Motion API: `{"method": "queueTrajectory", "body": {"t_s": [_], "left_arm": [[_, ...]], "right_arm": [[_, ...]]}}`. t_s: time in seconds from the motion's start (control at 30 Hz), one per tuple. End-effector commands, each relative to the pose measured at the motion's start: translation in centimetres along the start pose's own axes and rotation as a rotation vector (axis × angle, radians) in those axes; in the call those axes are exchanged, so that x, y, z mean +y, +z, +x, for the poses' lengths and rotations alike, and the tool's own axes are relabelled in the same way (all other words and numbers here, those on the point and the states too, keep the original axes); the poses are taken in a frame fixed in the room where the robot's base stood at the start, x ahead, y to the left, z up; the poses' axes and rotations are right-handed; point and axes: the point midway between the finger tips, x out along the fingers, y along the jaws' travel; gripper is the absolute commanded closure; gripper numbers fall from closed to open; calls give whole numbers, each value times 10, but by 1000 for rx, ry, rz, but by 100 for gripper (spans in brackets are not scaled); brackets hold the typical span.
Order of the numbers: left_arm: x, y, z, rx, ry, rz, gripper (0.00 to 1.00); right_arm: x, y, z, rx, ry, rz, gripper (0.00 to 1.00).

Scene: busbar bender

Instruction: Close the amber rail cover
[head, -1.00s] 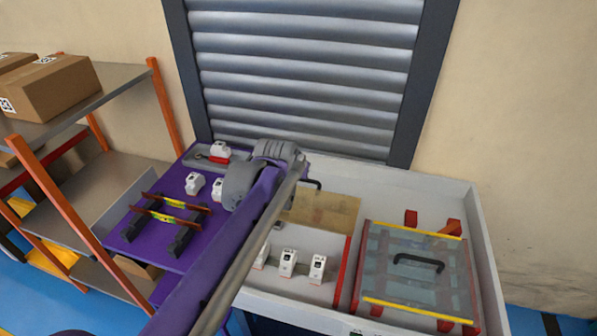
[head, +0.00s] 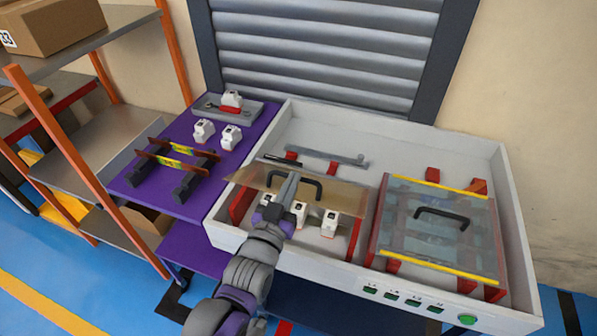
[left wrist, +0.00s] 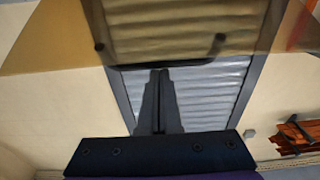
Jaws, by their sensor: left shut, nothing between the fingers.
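The amber rail cover (head: 338,193) is a see-through amber panel with a black handle (head: 312,181), over the left bay of the white tray. It stands raised at a slant above the white breakers (head: 329,223). My left gripper (head: 291,177) is shut and empty, with its fingertips by the left part of the handle. I cannot tell whether they touch the cover. In the left wrist view, the amber panel (left wrist: 65,40) spans the top, with its handle (left wrist: 160,63) just past the shut fingertips (left wrist: 159,72). My right gripper is not in view.
A clear cover (head: 440,240) with yellow edges and a black handle lies over the right bay. The white tray wall (head: 420,150) surrounds both bays. A purple table (head: 170,200) with rails and breakers stands left, beside a shelf rack (head: 95,145). A shutter (head: 320,55) is behind.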

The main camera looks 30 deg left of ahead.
Motion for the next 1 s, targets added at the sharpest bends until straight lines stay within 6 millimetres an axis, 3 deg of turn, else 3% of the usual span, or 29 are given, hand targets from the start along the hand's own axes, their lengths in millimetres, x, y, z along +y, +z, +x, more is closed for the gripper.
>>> {"method": "queueTrajectory", "body": {"t_s": [0.03,0.1,0.4,0.7,1.0], "left_arm": [[0,19,-8,42,1,1,100],[0,31,-15,105,2,0,100],[0,65,-36,325,4,0,100],[-1,83,-45,353,4,0,100],[-1,89,-48,353,4,-1,100]], "right_arm": [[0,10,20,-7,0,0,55],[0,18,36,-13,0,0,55],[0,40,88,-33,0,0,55],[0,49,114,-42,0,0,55],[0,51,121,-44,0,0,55]]}}
